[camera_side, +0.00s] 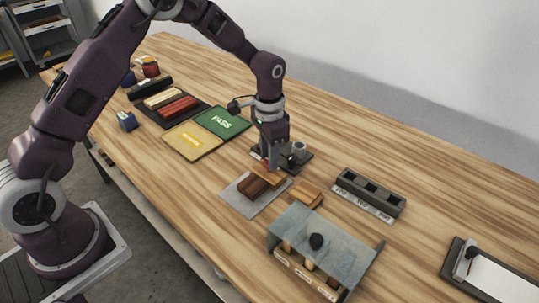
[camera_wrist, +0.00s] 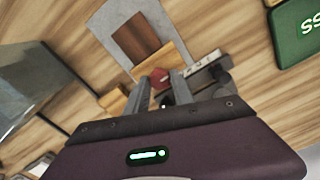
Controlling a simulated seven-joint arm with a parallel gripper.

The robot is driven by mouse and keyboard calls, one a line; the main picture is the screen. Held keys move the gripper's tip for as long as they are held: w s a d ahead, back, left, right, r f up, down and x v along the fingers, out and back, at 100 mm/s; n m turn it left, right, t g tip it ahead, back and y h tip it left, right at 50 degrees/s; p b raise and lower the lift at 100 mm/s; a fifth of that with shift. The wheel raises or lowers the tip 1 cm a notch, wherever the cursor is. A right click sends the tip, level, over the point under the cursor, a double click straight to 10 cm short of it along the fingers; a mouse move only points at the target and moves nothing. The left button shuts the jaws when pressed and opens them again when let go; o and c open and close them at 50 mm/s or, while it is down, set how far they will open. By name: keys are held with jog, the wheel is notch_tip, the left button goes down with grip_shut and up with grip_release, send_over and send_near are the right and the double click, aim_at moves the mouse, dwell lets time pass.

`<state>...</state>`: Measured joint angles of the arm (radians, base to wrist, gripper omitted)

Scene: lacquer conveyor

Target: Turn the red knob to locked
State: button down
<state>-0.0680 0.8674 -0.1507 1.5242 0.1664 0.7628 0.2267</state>
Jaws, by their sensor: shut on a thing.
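The red knob (camera_wrist: 159,76) shows between the fingertips of my gripper (camera_wrist: 162,82) in the wrist view. The two fingers stand on either side of it and are shut on it. In the side view only a small red part of the knob (camera_side: 266,163) shows beside my gripper (camera_side: 271,160); the rest is hidden by the fingers. The knob is beside a light wooden piece (camera_wrist: 172,61) and a dark brown block (camera_wrist: 138,38) on a grey plate (camera_wrist: 107,24). Which way the knob is turned, and any locked mark, I cannot make out.
A glassy cover (camera_side: 345,247) with a black ball knob stands in front right. A dark slotted rack (camera_side: 369,192) is to the right. Green (camera_side: 220,122) and yellow (camera_side: 192,140) mats lie left. A grey cylinder (camera_side: 299,149) stands close behind my gripper.

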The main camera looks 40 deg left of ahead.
dwell(0.5)
jog(key=c, duration=1.1)
grip_release()
notch_tip(320, 180, up, 7)
jog(key=shift+r, duration=0.1)
jog(key=shift+r, duration=0.1)
jog(key=s+r+n+t, duration=0.2)
jog(key=s+r+t, duration=0.1)
jog(key=s+r, duration=1.2)
jog(key=s+t, duration=0.1)
jog(key=s, duration=0.4)
jog(key=s+n, duration=0.1)
jog(key=s, duration=0.4)
jog(key=s+r+n+t, duration=0.1)
jog(key=s, duration=0.4)
jog(key=shift+s+a+r+t, duration=0.1)
jog(key=shift+s+a+t, duration=0.2)
jog(key=shift+s+a, duration=0.1)
